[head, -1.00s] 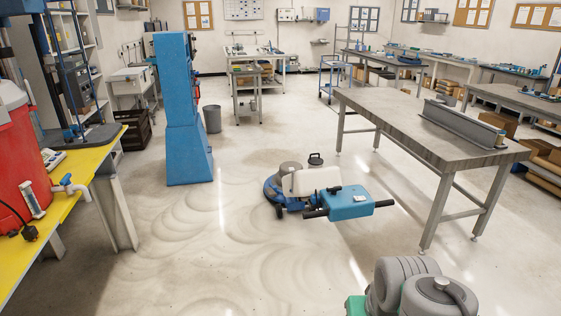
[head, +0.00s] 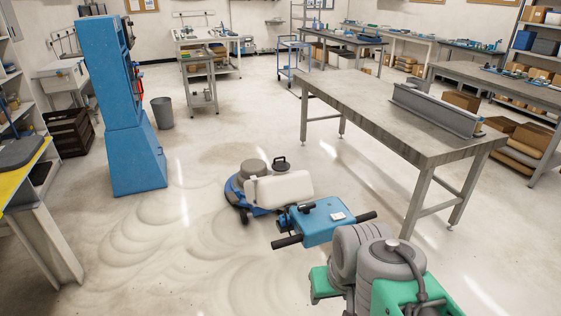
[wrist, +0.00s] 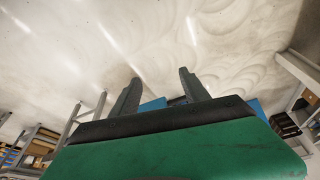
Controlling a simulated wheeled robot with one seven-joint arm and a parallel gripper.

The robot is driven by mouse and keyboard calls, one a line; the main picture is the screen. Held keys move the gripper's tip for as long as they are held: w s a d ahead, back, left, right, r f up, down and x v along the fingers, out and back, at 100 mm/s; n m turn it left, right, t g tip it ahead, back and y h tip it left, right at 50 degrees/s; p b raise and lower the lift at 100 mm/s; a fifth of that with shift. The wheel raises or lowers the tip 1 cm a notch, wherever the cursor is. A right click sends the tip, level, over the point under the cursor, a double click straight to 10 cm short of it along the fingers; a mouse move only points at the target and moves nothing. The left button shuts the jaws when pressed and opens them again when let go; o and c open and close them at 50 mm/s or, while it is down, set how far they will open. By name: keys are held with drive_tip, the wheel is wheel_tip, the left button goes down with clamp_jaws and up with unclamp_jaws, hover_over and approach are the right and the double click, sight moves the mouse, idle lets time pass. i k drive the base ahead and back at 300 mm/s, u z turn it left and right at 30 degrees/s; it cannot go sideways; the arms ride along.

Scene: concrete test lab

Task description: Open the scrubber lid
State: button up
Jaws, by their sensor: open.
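The scrubber (head: 279,189) stands on the floor in the middle of the head view. It has a white tank, a blue round base, a blue box with black handle grips, and a black cap with a loop handle, which looks like the lid (head: 281,163), seated on top. My gripper (wrist: 160,80) shows in the wrist view with its two dark fingers apart and nothing between the tips. A patch of blue shows beyond the finger bases; I cannot tell what it belongs to. My gripper's fingers do not show in the head view, and it is not seen touching the scrubber.
A grey workbench (head: 388,112) with a metal beam stands right of the scrubber. A tall blue machine (head: 127,110) and a grey bin (head: 162,112) stand to the left. A yellow-topped table (head: 22,180) is at the left edge. The floor around the scrubber's left is clear.

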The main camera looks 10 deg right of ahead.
sight(280, 166)
drive_tip(key=u, duration=0.1)
drive_tip(key=i, duration=0.3)
drive_tip(key=u, duration=0.75)
drive_tip(key=i, duration=1.55)
drive_tip(key=z, duration=0.25)
drive_tip(key=i, duration=1.35)
drive_tip(key=z, duration=1)
drive_tip(key=i, duration=0.25)
drive_tip(key=z, duration=0.1)
